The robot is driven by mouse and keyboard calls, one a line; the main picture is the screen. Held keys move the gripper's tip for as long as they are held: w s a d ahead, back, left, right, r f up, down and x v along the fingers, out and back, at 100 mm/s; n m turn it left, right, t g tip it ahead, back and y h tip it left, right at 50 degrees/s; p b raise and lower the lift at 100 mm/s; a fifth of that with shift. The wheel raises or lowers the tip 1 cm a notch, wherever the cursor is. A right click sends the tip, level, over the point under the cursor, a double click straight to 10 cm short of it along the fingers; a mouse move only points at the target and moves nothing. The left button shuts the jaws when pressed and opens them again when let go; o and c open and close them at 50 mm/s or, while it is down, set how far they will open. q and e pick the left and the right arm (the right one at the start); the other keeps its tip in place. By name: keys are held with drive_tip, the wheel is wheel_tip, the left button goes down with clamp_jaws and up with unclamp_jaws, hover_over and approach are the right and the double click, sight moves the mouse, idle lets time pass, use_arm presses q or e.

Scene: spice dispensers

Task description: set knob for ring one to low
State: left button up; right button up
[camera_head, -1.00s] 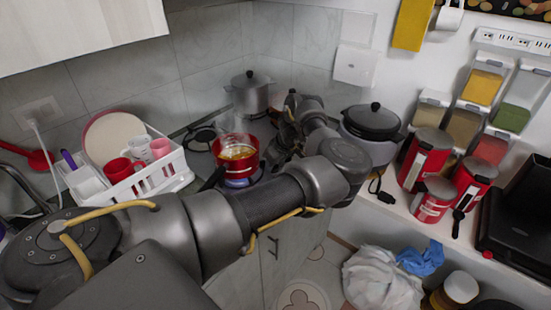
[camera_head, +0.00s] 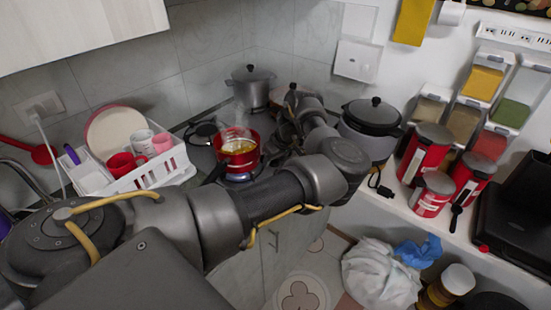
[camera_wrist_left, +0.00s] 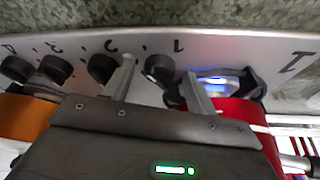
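In the left wrist view, a metal stove panel (camera_wrist_left: 220,50) carries a row of black knobs with numbers that appear upside down. The knob by the number 1 (camera_wrist_left: 158,68) sits between the two fingers of my left gripper (camera_wrist_left: 159,72). The fingers stand apart, with visible gaps beside the knob. In the head view, my left gripper (camera_head: 278,138) is small, dark and partly hidden at the stove. A steaming red pot (camera_head: 247,159) stands beside it over a blue glow (camera_head: 239,178). My right gripper is not in view.
More knobs (camera_wrist_left: 103,67) lie left of the gripper in the wrist view. A grey pot (camera_head: 252,92) stands behind, and a dark lidded cooker (camera_head: 372,119) to the right. A white dish rack (camera_head: 150,175) and red canisters (camera_head: 424,152) flank the stove.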

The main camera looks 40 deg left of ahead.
use_arm(q)
drive_tip(key=v, duration=1.1)
drive_tip(key=shift+f, duration=0.1)
idle(0.4)
